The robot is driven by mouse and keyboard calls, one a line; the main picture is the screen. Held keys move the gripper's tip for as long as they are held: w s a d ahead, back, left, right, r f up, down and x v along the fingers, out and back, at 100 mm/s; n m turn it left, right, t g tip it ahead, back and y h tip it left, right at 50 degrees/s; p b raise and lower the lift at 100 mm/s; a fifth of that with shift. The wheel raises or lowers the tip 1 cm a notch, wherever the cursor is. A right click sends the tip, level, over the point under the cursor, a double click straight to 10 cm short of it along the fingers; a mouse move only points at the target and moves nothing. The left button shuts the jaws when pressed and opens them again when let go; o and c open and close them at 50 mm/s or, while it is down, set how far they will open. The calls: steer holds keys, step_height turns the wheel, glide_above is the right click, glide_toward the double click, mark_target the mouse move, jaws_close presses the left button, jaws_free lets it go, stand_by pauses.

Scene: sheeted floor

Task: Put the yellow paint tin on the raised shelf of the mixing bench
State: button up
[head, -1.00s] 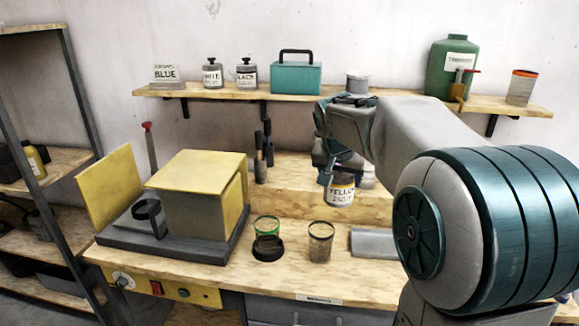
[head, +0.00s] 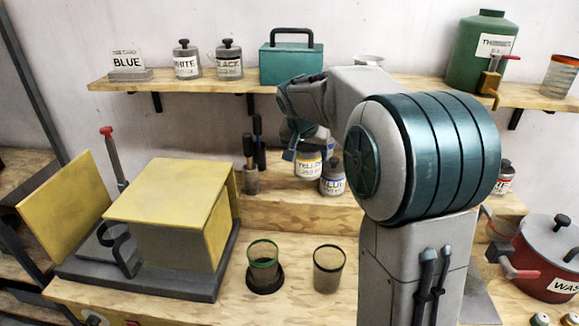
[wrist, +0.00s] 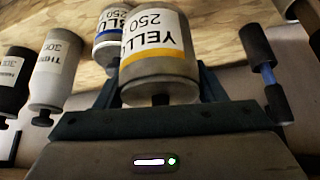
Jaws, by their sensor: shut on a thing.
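The yellow paint tin (head: 308,165) has a white label with a yellow band. My gripper (head: 303,150) is shut on it; the wrist view shows the tin (wrist: 158,65) between the two fingers. The raised shelf (head: 290,212) is the wooden step at the back of the mixing bench (head: 200,309). The tin appears at this step, just left of a blue-labelled tin (head: 332,178). I cannot tell whether its base touches the wood. My arm hides part of the step on the right.
A dark-handled tool holder (head: 251,175) stands left of the tin. A wall shelf (head: 200,87) above holds several tins and a teal toolbox (head: 290,62). Two mesh cups (head: 328,270) and a yellow-topped machine (head: 170,215) stand in front. A red pot (head: 548,255) is at right.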

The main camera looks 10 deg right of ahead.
steer(key=shift+w+a+f+p, duration=0.4)
steer(key=shift+w+a+f, duration=0.4)
steer(key=shift+f, duration=0.5)
steer(key=shift+w+a+f+p, duration=0.45)
steer(key=shift+w+f, duration=0.6)
steer(key=shift+f, duration=0.3)
steer(key=shift+w+a+f+p, duration=0.35)
steer(key=shift+w+a+f, duration=0.45)
steer(key=shift+f, duration=0.5)
steer(key=shift+d, duration=0.1)
steer(key=shift+w+f, duration=0.1)
steer(key=shift+f, duration=0.05)
steer(key=o, duration=1.2)
steer(key=shift+o, duration=0.2)
